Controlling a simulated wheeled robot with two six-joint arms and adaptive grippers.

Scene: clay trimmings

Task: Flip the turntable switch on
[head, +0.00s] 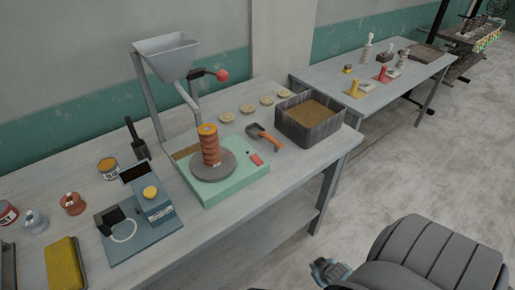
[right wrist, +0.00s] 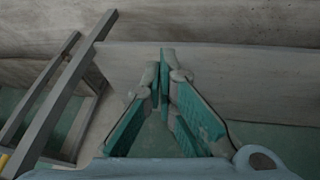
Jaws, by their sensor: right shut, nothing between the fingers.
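The turntable is a pale green base (head: 226,188) with a round grey disc (head: 228,172) on the grey workbench. A stack of orange ribbed rings (head: 210,147) stands upright on the disc. A small red switch (head: 256,159) sits at the base's right corner, beside a small dark dot. Which way the switch is set is too small to tell. My right gripper (right wrist: 165,62) shows in the right wrist view with its green-padded fingers meeting at the tips, empty. Neither the turntable nor the switch is visible in that view. My left gripper is not in view.
A grey hopper (head: 168,55) on a stand and a red-knobbed lever (head: 221,75) rise behind the turntable. An orange-handled scoop (head: 268,138) and a dark bin (head: 325,130) lie to its right. A blue-grey device (head: 153,210) stands left. The front-right bench top is clear.

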